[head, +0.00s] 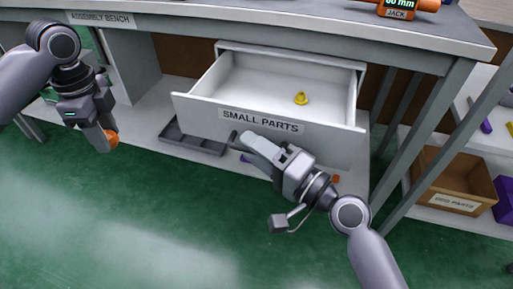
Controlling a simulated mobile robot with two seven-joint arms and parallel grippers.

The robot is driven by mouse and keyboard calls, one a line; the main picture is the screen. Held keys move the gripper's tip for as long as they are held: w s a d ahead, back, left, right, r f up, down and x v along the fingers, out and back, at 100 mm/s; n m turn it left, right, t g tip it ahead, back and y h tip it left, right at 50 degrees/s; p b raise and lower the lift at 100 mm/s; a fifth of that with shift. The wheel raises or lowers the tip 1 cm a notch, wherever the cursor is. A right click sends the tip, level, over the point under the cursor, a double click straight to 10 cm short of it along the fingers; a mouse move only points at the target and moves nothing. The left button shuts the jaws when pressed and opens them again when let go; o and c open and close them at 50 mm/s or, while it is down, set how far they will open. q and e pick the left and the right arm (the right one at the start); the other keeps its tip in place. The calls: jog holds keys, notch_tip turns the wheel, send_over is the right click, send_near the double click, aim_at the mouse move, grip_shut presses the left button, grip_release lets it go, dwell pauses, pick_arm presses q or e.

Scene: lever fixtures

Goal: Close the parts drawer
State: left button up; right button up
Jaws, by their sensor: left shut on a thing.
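The parts drawer (190,107), white with a "SMALL PARTS" label (260,121), is pulled out from under the assembly bench. A small yellow thing (301,98) lies inside it. My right gripper (246,140) is at the lower edge of the drawer front, below the label. Its fingers are close to the front; I cannot tell whether they touch it or how far apart they are. My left gripper (106,143) is shut on an orange round object (112,138), held to the left of the drawer, and partly hides it.
The bench top (250,22) carries an orange jack (397,10) at its right. A dark grey tray (190,141) lies on the lower shelf beneath the drawer. A cardboard box (455,182) stands on the shelves at right. The green floor in front is clear.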

grip_shut()
